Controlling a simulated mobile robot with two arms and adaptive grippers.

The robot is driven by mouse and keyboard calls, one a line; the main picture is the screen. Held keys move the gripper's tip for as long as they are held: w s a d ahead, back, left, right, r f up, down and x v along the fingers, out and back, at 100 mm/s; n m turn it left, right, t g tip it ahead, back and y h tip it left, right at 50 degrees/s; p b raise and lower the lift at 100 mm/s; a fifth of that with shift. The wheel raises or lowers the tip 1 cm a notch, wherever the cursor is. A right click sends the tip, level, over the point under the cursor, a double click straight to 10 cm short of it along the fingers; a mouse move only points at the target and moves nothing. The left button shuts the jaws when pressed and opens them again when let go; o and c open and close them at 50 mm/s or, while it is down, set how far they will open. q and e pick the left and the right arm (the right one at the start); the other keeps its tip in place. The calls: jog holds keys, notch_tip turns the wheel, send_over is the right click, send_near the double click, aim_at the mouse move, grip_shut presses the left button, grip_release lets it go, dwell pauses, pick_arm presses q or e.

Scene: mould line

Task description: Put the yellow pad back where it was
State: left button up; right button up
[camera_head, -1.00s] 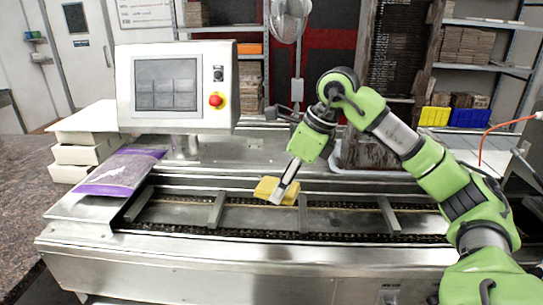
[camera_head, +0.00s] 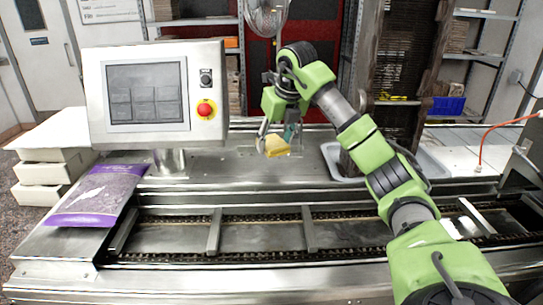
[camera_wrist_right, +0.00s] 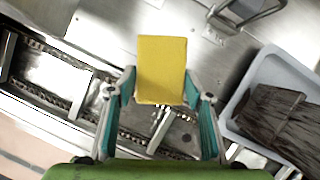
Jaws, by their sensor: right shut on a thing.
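The yellow pad (camera_head: 276,146) is held in my right gripper (camera_head: 273,136), above the steel surface behind the conveyor channel. In the right wrist view the yellow pad (camera_wrist_right: 162,69) sits between the two teal fingers of the right gripper (camera_wrist_right: 160,98), its flat face towards the camera. The fingers are closed on its near end. My left gripper is in neither view.
A control panel (camera_head: 146,97) with a red button stands at the left, with a purple bag (camera_head: 98,196) in front of it. The conveyor channel (camera_head: 262,236) runs across the front with metal crossbars. A grey tub (camera_wrist_right: 247,122) with dark brown contents is close to the right of the gripper.

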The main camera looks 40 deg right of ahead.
aim_at(273, 140)
jog(key=w+f, duration=0.1)
jog(key=w+d+f, duration=0.1)
jog(key=w+f, duration=0.1)
jog(key=shift+d+f+p, duration=0.25)
jog(key=shift+p, duration=0.15)
jog(key=shift+w+d+f+p, duration=0.15)
jog(key=shift+w+d+f, duration=0.1)
jog(key=shift+f, duration=0.2)
jog(key=shift+w+d+f+p, duration=0.15)
jog(key=shift+w+d+f, duration=0.1)
jog(key=shift+f, duration=0.2)
jog(key=p+x, duration=0.1)
jog(key=x, duration=0.2)
jog(key=shift+s+p, duration=0.3)
jog(key=shift+p, duration=0.1)
jog(key=shift+f, duration=0.55)
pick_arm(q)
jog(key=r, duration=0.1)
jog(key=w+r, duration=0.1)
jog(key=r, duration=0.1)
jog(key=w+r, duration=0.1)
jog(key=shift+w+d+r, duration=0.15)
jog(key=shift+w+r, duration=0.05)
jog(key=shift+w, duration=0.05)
